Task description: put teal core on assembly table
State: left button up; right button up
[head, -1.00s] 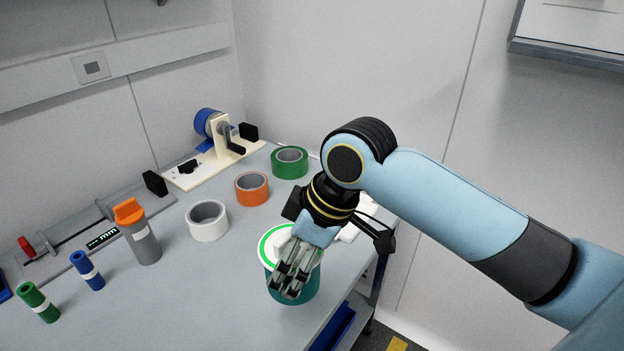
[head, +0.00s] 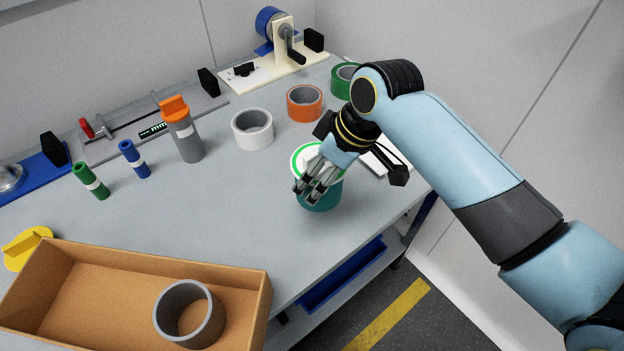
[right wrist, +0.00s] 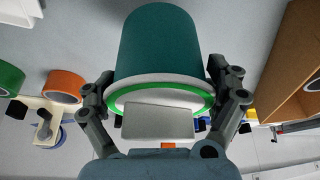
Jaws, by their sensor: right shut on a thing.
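The teal core (head: 325,201) is a teal cylinder with a white top and a green ring. It is over the grey table (head: 215,215) near its right edge. I cannot tell whether its base touches the table. My right gripper (head: 315,189) comes from above and is shut on the core, fingers on either side of its top end. In the right wrist view the core (right wrist: 163,45) sits between the fingers of the gripper (right wrist: 165,95), with the green rim and white end towards the wrist. My left gripper is not in view.
A cardboard box (head: 262,300) holding a grey ring (head: 190,315) stands at the front left. White (head: 252,128), orange (head: 304,103) and green (head: 343,82) tape rolls stand behind the core. A grey bottle (head: 186,140) with an orange top stands further left. The table's middle is clear.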

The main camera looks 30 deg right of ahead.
jog(key=shift+w+d+x, duration=0.15)
jog(key=shift+x, duration=1.4)
jog(key=shift+w+d+x, duration=0.15)
jog(key=shift+x, duration=1.35)
jog(key=o, duration=1.3)
jog(key=shift+r, duration=0.1)
jog(key=v, duration=1)
jog(key=shift+s+d+r+p, duration=0.15)
jog(key=shift+r+p, duration=0.15)
jog(key=shift+p, duration=0.1)
jog(key=shift+s+d+r, duration=0.1)
jog(key=shift+s+r, duration=0.15)
jog(key=shift+r, duration=0.3)
